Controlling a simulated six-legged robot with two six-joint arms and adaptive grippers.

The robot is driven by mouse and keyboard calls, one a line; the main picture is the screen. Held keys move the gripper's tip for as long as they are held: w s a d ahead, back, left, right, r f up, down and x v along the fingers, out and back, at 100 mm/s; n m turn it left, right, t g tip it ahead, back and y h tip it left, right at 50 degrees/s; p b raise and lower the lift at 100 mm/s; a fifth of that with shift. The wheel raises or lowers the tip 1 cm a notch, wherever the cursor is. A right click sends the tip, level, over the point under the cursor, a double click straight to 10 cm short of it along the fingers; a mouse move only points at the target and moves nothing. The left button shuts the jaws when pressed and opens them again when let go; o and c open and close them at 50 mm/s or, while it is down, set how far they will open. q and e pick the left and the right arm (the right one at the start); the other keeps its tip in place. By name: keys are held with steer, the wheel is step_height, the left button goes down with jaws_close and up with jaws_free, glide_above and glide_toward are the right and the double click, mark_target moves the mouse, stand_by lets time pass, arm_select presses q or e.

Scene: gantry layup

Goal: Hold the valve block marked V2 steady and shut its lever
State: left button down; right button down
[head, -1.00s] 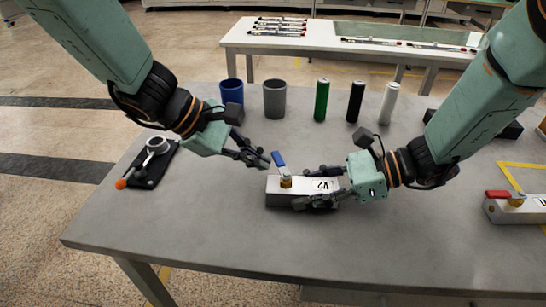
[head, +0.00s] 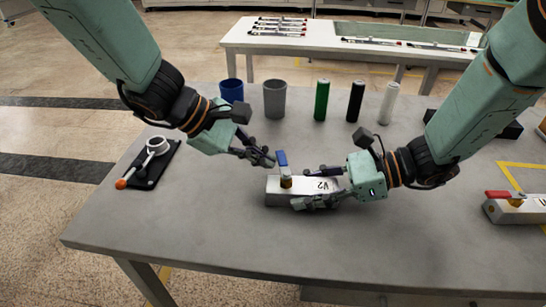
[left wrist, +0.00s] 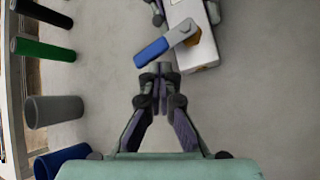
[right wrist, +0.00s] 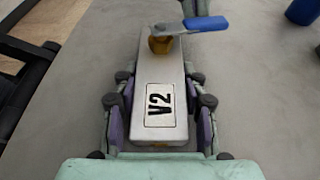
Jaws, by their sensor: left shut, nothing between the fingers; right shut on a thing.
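The white valve block marked V2 (head: 300,189) lies on the grey table (head: 200,235). Its label reads clearly in the right wrist view (right wrist: 160,108). Its blue lever (head: 281,158) sits on a brass stem (right wrist: 160,44) at the block's left end. My right gripper (head: 308,187) is shut on the block, one finger along each side. My left gripper (head: 270,160) is shut and empty, close beside the lever on its left. In the left wrist view the lever (left wrist: 153,52) lies just beyond the closed fingertips (left wrist: 158,68), with a small gap.
A second valve block with a red lever (head: 497,194) stands at the right edge. A blue cup (head: 232,91), a grey cup (head: 274,98) and green, black and white cylinders (head: 321,101) stand at the back. A black fixture (head: 150,165) lies at the left. The front of the table is clear.

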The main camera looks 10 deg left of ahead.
arm_select(q)
steer(key=shift+w+d, duration=0.25)
steer(key=shift+d, duration=0.2)
stand_by(0.6)
steer(key=shift+a, duration=0.1)
steer(key=shift+s+a, duration=0.35)
steer(key=shift+a, duration=0.3)
steer(key=shift+s+a, duration=0.3)
steer(key=shift+a, duration=0.3)
steer(key=shift+s+a, duration=0.35)
steer(key=shift+a, duration=0.4)
steer(key=shift+s+a, duration=0.4)
steer(key=shift+a, duration=0.4)
steer(key=shift+s+a, duration=0.35)
steer(key=shift+a, duration=0.4)
arm_select(e)
steer(key=c, duration=0.7)
jaws_free()
steer(key=shift+o, duration=0.2)
